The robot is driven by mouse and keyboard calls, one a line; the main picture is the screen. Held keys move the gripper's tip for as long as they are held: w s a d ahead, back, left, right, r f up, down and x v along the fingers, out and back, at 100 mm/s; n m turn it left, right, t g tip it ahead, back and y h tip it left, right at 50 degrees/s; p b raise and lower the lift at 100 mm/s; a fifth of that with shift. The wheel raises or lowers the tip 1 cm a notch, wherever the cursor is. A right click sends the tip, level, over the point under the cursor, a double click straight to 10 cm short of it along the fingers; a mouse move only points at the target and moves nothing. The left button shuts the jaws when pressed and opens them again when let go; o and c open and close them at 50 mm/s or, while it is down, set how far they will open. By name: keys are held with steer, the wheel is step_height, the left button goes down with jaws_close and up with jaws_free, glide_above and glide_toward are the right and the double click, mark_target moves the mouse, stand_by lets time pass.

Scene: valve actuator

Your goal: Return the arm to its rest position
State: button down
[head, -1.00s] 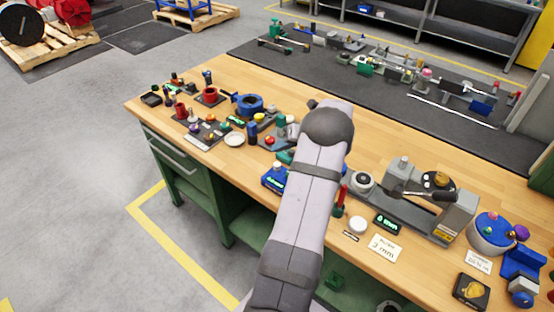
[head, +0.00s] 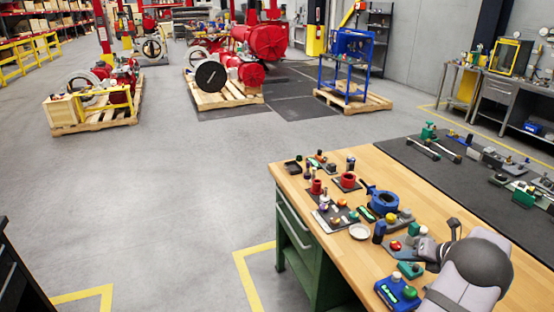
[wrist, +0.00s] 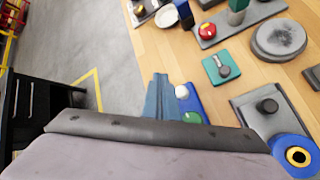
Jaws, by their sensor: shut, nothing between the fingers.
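My gripper (wrist: 160,96) shows in the wrist view as blue-grey fingers beyond my grey housing. The fingers are together, with nothing held between them. They are seen over the left edge of the wooden bench, beside a blue box with a white and a green button (wrist: 190,104). I cannot tell the height of the fingers above the bench. In the head view my pale arm with its dark rounded joint stands at the lower right over the bench (head: 345,215). My gripper is not clear there; the arm hides part of the bench.
The blue button box (head: 397,293) is close left of my arm. A dark mat with parts lies behind.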

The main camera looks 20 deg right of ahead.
steer(key=w+a+r+n+g+y, duration=0.1)
steer(key=w+a+n+g, duration=0.15)
steer(key=a+n, duration=0.9)
steer(key=w+a+r+n+g+y, duration=0.1)
steer(key=a+n+g, duration=0.2)
steer(key=a+n, duration=0.85)
steer(key=s+a+n+g+h, duration=0.1)
steer(key=s+a+n, duration=0.7)
steer(key=a+n, duration=0.2)
steer(key=s+a+f+n+g+h+b, duration=0.1)
steer(key=s+a+n+g+h, duration=0.1)
steer(key=s+a+n, duration=0.7)
steer(key=a+n, duration=0.1)
steer(key=a, duration=0.2)
steer(key=shift+a, duration=0.15)
steer(key=shift+w+g, duration=0.1)
steer(key=shift+g, duration=0.15)
